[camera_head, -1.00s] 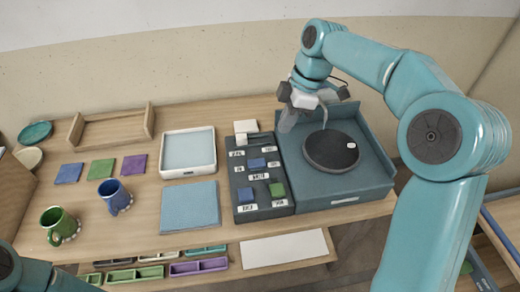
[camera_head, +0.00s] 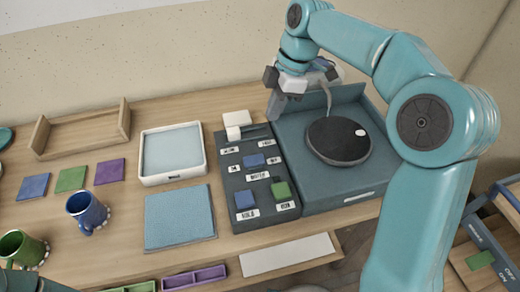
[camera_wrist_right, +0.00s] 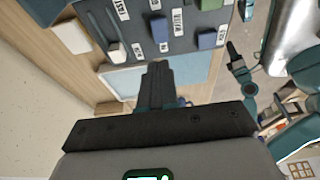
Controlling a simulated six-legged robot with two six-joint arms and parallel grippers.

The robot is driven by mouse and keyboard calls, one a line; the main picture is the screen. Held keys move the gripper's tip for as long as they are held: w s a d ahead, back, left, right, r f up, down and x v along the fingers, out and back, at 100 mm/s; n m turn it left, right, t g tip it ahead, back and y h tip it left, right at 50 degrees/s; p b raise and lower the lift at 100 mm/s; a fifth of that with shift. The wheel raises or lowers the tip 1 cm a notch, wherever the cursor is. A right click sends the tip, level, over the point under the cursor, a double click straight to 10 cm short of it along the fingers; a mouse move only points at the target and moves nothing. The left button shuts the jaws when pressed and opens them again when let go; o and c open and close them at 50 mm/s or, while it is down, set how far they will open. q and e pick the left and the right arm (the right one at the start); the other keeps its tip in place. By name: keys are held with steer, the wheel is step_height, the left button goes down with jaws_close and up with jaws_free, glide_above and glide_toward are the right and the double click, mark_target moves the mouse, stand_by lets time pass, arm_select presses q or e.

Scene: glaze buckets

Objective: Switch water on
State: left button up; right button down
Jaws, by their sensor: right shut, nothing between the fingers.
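The dark control panel (camera_head: 230,205) lies mid-table, with several labels. One appears to read WATER (camera_head: 258,176); the others are blurred. Above that label is a blue switch (camera_head: 253,160). A lower blue switch (camera_head: 244,199) and a green switch (camera_head: 281,190) sit near the front. A white knob (camera_head: 233,133) is at the back left. My right gripper (camera_head: 274,110) is shut and empty over the panel's back right corner. In the right wrist view its fingers (camera_wrist_right: 156,72) point towards the panel (camera_wrist_right: 190,48). Of my left arm, only a teal part shows at the head view's lower left.
A grey tray (camera_head: 312,200) with a black turntable (camera_head: 338,140) stands right of the panel. A white-rimmed basin (camera_head: 172,179), blue mat (camera_head: 180,218), blue mug (camera_head: 87,211) and green mug (camera_head: 20,249) are to the left. A white block (camera_head: 237,118) stands behind the panel.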

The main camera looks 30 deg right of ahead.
glide_toward(258, 159)
steer(key=x, duration=0.5)
steer(key=shift+w+a+f, duration=0.1)
steer(key=shift+a+f, duration=0.1)
steer(key=shift+f, duration=0.5)
steer(key=shift+b, duration=0.3)
